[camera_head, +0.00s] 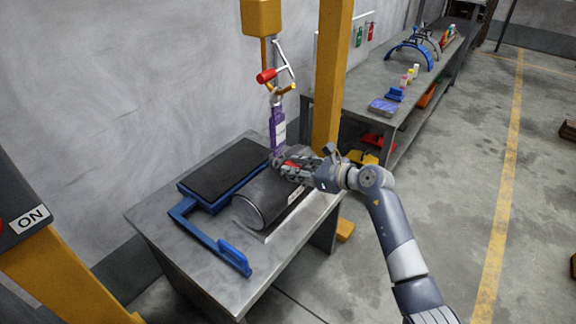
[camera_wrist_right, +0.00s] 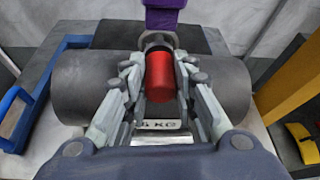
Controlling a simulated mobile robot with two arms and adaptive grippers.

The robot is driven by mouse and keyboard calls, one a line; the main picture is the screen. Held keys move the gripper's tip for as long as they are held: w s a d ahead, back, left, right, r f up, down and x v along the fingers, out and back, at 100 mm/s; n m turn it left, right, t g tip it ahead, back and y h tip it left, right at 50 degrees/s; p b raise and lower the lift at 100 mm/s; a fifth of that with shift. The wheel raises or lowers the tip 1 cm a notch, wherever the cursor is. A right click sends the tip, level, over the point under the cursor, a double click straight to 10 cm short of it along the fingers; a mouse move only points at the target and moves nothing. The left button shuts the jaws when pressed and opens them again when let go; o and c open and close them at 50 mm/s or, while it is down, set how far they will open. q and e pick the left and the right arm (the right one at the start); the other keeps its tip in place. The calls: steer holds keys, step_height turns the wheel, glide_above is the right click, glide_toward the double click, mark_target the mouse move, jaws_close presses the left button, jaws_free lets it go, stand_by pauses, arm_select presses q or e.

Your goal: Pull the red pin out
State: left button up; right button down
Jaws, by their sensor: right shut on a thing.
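The red pin (camera_wrist_right: 160,80) is a short red cylinder with a dark end, between the fingers of my right gripper (camera_wrist_right: 160,62) in the wrist view. My right gripper (camera_head: 281,164) is shut on it, just above the dark grey barrel (camera_head: 262,200). In the head view only a bit of red shows among the fingers. A purple piece (camera_head: 278,130) hangs down from the hoist to the spot by the fingertips; its lower part (camera_wrist_right: 164,18) is right behind the pin in the wrist view. Whether the pin still sits in something is hidden. My left gripper is not in view.
The barrel lies on a grey table (camera_head: 205,275) beside a black pad (camera_head: 228,168) and a blue handled frame (camera_head: 212,238). A yellow post (camera_head: 329,80) stands close behind my right gripper. A red-handled lever (camera_head: 266,76) is on the hoist above. The floor at right is open.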

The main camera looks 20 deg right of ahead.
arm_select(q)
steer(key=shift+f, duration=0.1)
arm_select(e)
steer(key=shift+s+d, duration=0.1)
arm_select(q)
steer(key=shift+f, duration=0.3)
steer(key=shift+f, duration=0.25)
arm_select(e)
steer(key=shift+s+d, duration=0.15)
steer(key=shift+s, duration=0.05)
steer(key=shift+s+d, duration=0.1)
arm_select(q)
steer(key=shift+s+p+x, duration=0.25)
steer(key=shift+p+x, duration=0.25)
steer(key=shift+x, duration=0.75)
arm_select(e)
steer(key=s+d, duration=0.6)
steer(key=s, duration=0.2)
steer(key=shift+s+d+f, duration=0.15)
steer(key=shift+d+f, duration=0.05)
